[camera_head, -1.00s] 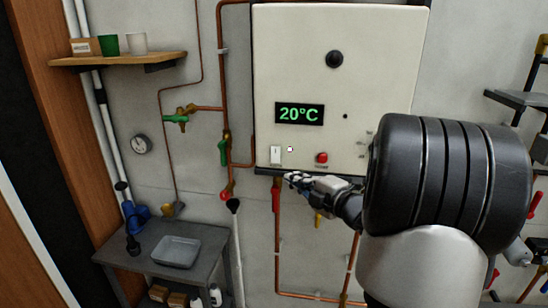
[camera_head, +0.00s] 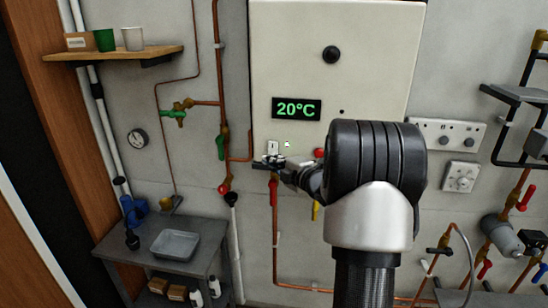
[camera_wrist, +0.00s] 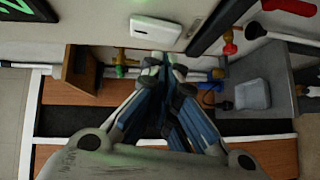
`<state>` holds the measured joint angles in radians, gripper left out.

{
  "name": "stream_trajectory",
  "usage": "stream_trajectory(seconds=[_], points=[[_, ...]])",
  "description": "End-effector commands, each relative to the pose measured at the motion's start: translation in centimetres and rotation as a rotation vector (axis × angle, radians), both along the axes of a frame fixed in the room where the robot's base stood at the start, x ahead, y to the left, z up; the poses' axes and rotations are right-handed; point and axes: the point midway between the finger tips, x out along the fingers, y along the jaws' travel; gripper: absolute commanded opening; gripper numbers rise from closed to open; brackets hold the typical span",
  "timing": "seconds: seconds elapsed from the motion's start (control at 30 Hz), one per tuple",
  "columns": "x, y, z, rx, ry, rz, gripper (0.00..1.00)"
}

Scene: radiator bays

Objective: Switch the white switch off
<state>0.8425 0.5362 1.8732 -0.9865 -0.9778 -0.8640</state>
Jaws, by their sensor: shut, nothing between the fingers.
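The white switch (camera_head: 272,147) is on the lower left of the cream boiler panel (camera_head: 365,50), left of a small pale green light (camera_head: 287,144). My gripper (camera_head: 268,163) is shut and empty just below the switch, its fingertips near the panel's lower edge. In the wrist view the switch (camera_wrist: 156,32) is a white block at the top, just beyond the fingertips (camera_wrist: 162,64) of my gripper. The switch and the fingertips look close but apart there. I cannot tell which way the rocker is tipped.
A red button (camera_head: 319,152) is right of the switch, partly behind my arm. The green 20°C display (camera_head: 297,108) is above. Copper pipes with a green valve handle (camera_head: 220,147) run to the left. A grey table (camera_head: 195,240) with a tray (camera_head: 174,245) stands lower left.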

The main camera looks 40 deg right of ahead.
Motion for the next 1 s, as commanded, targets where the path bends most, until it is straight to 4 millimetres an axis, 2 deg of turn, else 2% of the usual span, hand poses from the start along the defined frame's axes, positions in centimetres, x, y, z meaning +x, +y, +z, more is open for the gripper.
stream_trajectory(seconds=[0.2, 0.63, 1.0], points=[[1.0, -1.3, -0.2, 0.0, 0.001, 0.0, 0.0], [1.1, -1.4, -0.4, -0.005, -0.004, 0.0, 0.0], [1.5, -1.8, -1.4, -0.103, -0.088, 0.001, 0.0]])
